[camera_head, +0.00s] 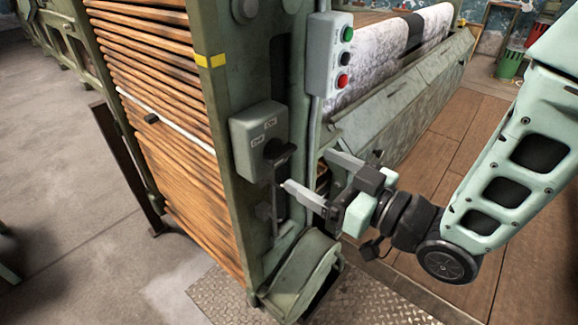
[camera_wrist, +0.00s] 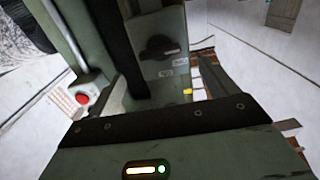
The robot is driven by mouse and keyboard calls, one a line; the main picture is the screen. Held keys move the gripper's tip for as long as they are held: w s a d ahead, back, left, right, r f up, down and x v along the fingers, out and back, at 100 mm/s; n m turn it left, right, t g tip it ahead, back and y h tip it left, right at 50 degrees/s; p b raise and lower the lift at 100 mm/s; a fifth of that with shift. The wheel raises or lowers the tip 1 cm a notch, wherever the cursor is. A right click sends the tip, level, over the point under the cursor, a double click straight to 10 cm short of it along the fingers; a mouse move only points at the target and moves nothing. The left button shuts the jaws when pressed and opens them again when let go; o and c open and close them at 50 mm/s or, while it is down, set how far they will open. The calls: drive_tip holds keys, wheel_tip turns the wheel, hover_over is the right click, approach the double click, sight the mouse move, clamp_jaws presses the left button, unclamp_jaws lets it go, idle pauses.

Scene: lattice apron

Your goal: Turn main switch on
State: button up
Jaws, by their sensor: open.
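The main switch is a grey-green box (camera_head: 255,128) on the front of the green machine post, with two small white labels on its face. Its black handle (camera_head: 279,152) sticks out at the lower right of the box. The switch box also shows in the wrist view (camera_wrist: 172,20), with a dark knob (camera_wrist: 160,47) on it. My gripper (camera_head: 309,172) is open and empty, with its fingers apart just right of and below the handle. One pale finger reaches close to the handle; I cannot tell whether they touch.
A grey button box (camera_head: 327,55) with green, black and red buttons hangs to the right of the switch; its red button (camera_wrist: 82,98) shows in the wrist view. A green pedal-like housing (camera_head: 295,275) stands below. Wooden slats (camera_head: 160,80) fill the left side.

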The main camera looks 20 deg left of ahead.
sight(286, 155)
drive_tip(key=x, duration=0.7)
drive_tip(key=shift+r, duration=0.1)
drive_tip(key=shift+d, duration=0.1)
drive_tip(key=c, duration=1)
